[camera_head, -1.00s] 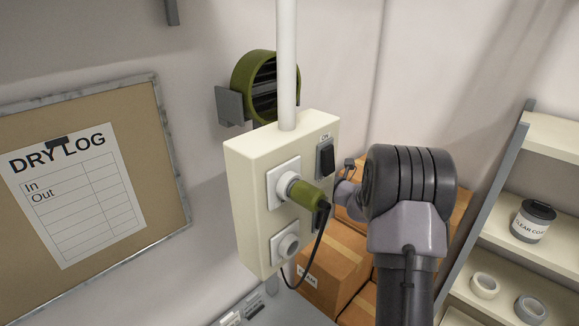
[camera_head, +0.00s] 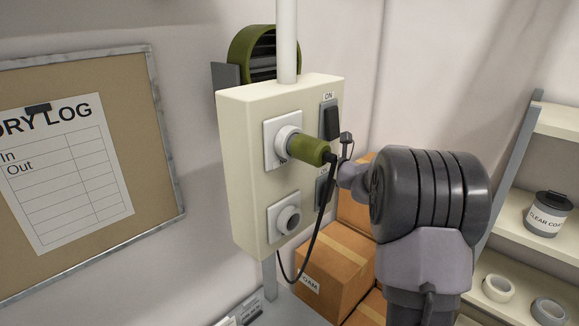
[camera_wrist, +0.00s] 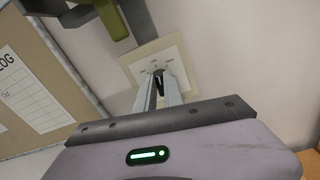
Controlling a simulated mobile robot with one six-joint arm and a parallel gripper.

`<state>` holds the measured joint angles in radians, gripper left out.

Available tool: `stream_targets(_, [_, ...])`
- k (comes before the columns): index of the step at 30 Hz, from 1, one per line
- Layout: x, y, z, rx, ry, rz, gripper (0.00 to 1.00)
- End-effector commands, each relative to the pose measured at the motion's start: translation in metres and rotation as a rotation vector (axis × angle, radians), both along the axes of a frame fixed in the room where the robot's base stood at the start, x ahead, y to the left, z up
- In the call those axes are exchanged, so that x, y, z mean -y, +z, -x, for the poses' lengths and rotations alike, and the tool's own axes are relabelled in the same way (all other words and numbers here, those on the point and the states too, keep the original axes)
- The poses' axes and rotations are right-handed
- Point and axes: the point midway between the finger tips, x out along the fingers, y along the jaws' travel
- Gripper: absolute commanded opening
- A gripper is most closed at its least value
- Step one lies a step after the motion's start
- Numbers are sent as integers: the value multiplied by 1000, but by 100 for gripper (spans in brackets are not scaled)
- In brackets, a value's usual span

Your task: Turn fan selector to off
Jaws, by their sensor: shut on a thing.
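The fan selector (camera_wrist: 176,54) is a pale square plate with small dial marks, seen in the wrist view on the wall below the green fan. My gripper (camera_wrist: 159,82) has its two fingers closed on the selector's dark knob (camera_wrist: 158,77), one on each side. The fingers cover part of the knob, and the dial words are too small to read. In the head view the fan (camera_head: 253,45) is behind the cream control box (camera_head: 236,170). That box hides the selector and my gripper there.
The box carries a green plug (camera_head: 306,149) with a hanging black cable, an empty socket (camera_head: 288,220) and an ON switch (camera_head: 332,122). My arm passes close to its right side. A notice board (camera_head: 165,150) is left; cardboard boxes (camera_head: 335,265) and shelves (camera_head: 515,180) are right.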

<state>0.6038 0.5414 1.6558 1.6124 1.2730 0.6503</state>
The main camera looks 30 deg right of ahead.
Motion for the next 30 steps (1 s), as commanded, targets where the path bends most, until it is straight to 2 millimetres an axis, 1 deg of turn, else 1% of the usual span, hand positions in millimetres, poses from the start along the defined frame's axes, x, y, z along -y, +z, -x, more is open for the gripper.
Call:
stream_targets(1, [-1, -6, 0, 18, 1, 40, 0])
stream_targets(18, [-5, -6, 2, 202, 0, 544, 0])
stream_targets(24, [-6, -5, 2, 254, 0, 691, 0])
stream_targets(30, [-7, -4, 2, 294, -1, 802, 0])
